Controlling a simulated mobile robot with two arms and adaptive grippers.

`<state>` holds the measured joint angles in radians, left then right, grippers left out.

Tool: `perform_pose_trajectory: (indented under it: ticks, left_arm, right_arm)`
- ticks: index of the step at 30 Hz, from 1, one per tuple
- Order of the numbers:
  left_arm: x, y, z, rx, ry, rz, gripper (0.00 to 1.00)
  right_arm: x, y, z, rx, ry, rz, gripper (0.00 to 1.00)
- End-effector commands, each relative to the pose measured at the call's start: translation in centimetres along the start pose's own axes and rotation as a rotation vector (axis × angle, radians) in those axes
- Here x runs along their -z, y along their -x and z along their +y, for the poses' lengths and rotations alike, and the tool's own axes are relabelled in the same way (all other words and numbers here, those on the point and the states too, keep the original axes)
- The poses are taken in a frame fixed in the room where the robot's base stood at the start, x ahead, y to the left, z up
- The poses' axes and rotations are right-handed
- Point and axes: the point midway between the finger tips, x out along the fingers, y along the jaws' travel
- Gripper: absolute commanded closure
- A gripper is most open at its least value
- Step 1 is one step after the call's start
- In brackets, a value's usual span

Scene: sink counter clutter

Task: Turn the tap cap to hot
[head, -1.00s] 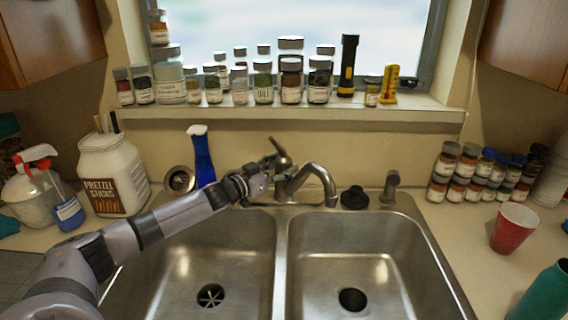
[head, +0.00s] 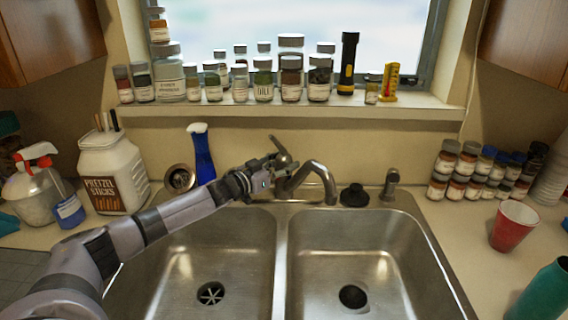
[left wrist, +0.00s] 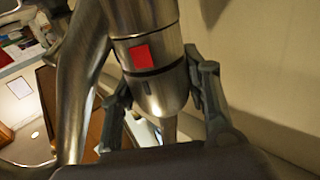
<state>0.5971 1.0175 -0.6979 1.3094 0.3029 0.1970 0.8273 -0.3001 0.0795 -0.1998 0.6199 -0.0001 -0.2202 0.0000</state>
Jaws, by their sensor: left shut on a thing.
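The metal tap (head: 322,172) stands behind the divider of the double sink, its spout curving to the right. Its cap, with a handle (head: 280,147) pointing up and to the left, is at the tap's left. My left gripper (head: 272,168) is at the cap, partly hiding it. In the left wrist view, the cap (left wrist: 155,88) carries a red square mark and sits between the two fingers (left wrist: 160,75) of my left gripper, which is shut on it. My right gripper is not in view.
The double sink (head: 282,265) is empty. A blue spray bottle (head: 202,155) and a pretzel jar (head: 112,175) stand left of the tap. A black stopper (head: 354,196) and a small dispenser (head: 391,187) stand to its right. Jars line the windowsill.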

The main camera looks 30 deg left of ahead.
Motion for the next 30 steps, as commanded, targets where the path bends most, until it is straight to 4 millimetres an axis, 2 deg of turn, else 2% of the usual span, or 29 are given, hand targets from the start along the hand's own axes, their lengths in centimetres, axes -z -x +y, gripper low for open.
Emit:
perform_pose_trajectory:
  ticks: [12, 24, 25, 28, 30]
  left_arm:
    - [0.3, -0.1, 0.0, -0.113, -0.002, 0.003, 0.85]
    - [0.0, 0.0, 0.0, -0.135, 0.000, 0.000, 0.85]
    - [0.0, 0.0, 0.0, -0.135, 0.000, 0.000, 0.55]
    - [0.0, 0.0, 0.0, -0.134, 0.000, 0.000, 0.48]
    - [0.0, 0.0, 0.0, -0.134, 0.000, 0.000, 0.47]
  right_arm:
    - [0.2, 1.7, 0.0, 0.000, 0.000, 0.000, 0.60]
    - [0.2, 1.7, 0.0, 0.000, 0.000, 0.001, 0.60]
    - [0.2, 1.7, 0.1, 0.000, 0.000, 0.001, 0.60]
    - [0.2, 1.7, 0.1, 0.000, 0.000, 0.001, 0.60]
    - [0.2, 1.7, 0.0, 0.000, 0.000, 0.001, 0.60]
